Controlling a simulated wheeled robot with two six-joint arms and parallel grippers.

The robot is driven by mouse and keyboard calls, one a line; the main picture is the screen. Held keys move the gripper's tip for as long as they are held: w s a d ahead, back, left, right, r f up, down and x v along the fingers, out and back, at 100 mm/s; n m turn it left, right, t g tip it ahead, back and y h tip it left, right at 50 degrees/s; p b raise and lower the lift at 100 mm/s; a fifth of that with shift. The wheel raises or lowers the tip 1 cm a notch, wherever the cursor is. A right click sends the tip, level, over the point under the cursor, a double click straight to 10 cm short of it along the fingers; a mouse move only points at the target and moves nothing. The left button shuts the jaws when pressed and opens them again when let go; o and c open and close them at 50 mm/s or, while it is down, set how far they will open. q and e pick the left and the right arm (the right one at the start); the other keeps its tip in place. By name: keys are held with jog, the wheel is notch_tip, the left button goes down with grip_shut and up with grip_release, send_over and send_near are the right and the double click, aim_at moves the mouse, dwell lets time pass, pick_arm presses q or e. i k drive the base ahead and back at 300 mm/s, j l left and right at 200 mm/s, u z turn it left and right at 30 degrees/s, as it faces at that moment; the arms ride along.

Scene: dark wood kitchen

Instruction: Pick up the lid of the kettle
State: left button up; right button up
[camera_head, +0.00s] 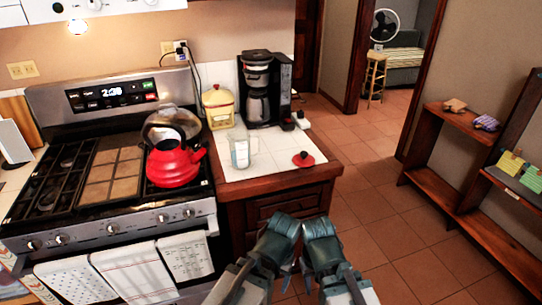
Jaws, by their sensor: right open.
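The red kettle (174,168) stands on the right side of the stove top, with its dark handle arching above it. A small round red lid with a dark knob (303,159) lies on the white tiled counter to the right of the kettle, near the counter's right edge. My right gripper (319,226) is open and empty, low in the view, below the lid and apart from it. My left gripper (284,224) is close beside it on the left; its jaws are too small to read. Neither gripper touches the kettle or the lid.
A clear measuring cup (240,152) stands on the counter (265,162) left of the lid. A coffee maker (262,90) and a yellow-and-red canister (217,108) stand behind. Towels hang on the oven front. A wooden shelf (430,185) stands right; the tiled floor (385,225) between is clear.

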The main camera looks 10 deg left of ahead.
aim_at(303, 159)
jog(key=i+l+z, duration=0.1)
jog(key=i, duration=0.4)
jog(key=i+l+z, duration=0.1)
jog(key=i, duration=0.35)
